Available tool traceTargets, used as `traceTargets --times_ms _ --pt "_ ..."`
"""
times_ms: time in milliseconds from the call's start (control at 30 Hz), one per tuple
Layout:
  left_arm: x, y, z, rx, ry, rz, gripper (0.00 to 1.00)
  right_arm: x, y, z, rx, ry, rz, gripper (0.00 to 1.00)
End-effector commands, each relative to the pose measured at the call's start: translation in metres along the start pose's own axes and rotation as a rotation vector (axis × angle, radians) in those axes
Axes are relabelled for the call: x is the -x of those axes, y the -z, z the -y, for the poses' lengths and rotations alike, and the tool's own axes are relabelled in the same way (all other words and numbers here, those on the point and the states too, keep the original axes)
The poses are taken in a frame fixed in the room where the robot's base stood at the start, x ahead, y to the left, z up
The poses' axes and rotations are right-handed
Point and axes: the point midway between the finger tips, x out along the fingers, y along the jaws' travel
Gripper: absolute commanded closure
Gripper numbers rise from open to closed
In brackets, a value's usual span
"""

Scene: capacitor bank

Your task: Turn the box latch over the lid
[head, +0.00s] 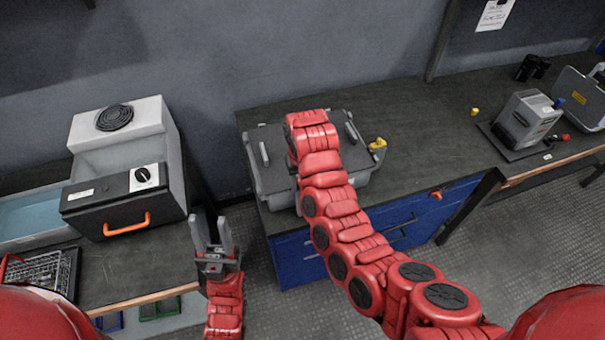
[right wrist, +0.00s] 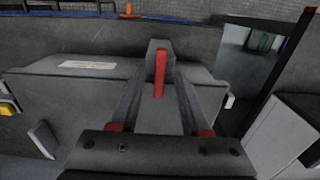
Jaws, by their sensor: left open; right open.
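The grey box (head: 275,197) stands on the dark bench in the middle of the head view, its dark lid (head: 268,133) lying on top. My right arm reaches across the lid and hides much of it. In the right wrist view, a grey upright latch-like tab with a red strip (right wrist: 158,72) stands against the box wall (right wrist: 75,90). My right gripper (right wrist: 157,95) is open, its fingers to either side of that tab; I cannot tell whether they touch it. My left gripper (head: 211,228) is open and empty, left of the box and apart from it.
A yellow piece (head: 377,145) sits at the box's right side. Left stands a grey unit with an orange handle (head: 127,225), and a wire rack (head: 38,275). A grey device (head: 525,120) and an open case stand far right. The bench (head: 430,125) right of the box is mostly clear.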

Motion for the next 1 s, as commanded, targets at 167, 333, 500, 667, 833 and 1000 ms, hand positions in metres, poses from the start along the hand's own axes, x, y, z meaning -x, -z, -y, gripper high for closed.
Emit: traceTargets --times_ms 167,333,500,667,833,1000 --pt "-0.016 0.003 0.001 0.000 0.000 0.000 0.55 0.025 0.001 -0.001 -0.002 0.003 -0.001 0.54" --pt "-0.029 0.005 0.002 0.000 0.000 0.000 0.55 0.056 0.000 -0.002 -0.003 0.001 0.000 0.54" --pt "-0.037 0.006 0.002 0.000 0.000 0.000 0.55 0.089 0.001 -0.003 -0.002 -0.002 -0.001 0.54" --pt "-0.041 0.007 0.002 0.000 0.000 0.000 0.55 0.124 0.001 -0.004 -0.001 -0.008 -0.002 0.54" --pt "-0.044 0.007 0.002 0.000 0.000 0.000 0.55 0.150 0.000 -0.003 0.000 -0.007 -0.001 0.54" --pt "-0.046 0.008 0.002 0.000 0.000 0.000 0.55 0.167 0.001 -0.001 0.000 -0.003 -0.003 0.54"
